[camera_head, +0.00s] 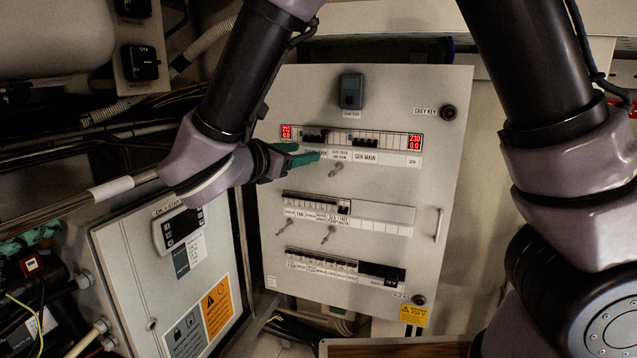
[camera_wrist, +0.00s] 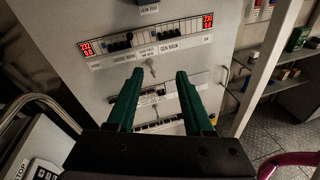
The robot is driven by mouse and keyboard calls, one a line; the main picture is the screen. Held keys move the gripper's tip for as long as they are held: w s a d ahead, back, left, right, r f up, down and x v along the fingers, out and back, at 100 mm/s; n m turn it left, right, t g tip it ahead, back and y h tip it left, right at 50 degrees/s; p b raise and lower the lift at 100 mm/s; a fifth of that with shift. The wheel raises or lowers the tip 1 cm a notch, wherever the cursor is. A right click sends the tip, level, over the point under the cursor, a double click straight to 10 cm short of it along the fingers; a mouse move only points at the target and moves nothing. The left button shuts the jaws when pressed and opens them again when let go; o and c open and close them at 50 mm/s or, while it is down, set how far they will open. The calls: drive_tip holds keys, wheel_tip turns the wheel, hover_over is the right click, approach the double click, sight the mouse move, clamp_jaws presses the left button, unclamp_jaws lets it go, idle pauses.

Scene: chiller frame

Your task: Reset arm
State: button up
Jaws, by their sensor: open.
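My gripper (camera_head: 304,153) is in front of the upper part of a grey electrical panel (camera_head: 385,90), by the top breaker row. Its green fingers also show in the wrist view (camera_wrist: 158,88), spread apart with nothing between them. The top breaker row (camera_head: 365,139) has red digital displays at both ends and a GEN MAIN label. I cannot tell whether the fingers touch the panel.
Two lower breaker rows (camera_head: 350,210) have keys nearby. A panel handle (camera_head: 438,225) is at the right edge. A control box (camera_head: 165,270) with warning stickers stands at lower left, near pipes (camera_head: 60,215). Shelves (camera_wrist: 275,85) and open floor (camera_wrist: 270,130) lie right in the wrist view.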

drive_tip(key=s+d+m+g+y, duration=0.25)
drive_tip(key=d+m+g, duration=1.1)
drive_tip(key=d, duration=1.05)
drive_tip(key=s+d+r+m+t+y, duration=0.2)
drive_tip(key=r+m+t+y, duration=0.1)
drive_tip(key=m, duration=0.5)
drive_tip(key=s+d+r+m+t+y, duration=0.2)
drive_tip(key=r+m+y, duration=0.3)
drive_tip(key=m, duration=0.4)
drive_tip(key=shift+s+d+t, duration=0.25)
drive_tip(key=shift+d+t, duration=0.05)
drive_tip(key=shift+t, duration=0.55)
drive_tip(key=shift+m, duration=0.25)
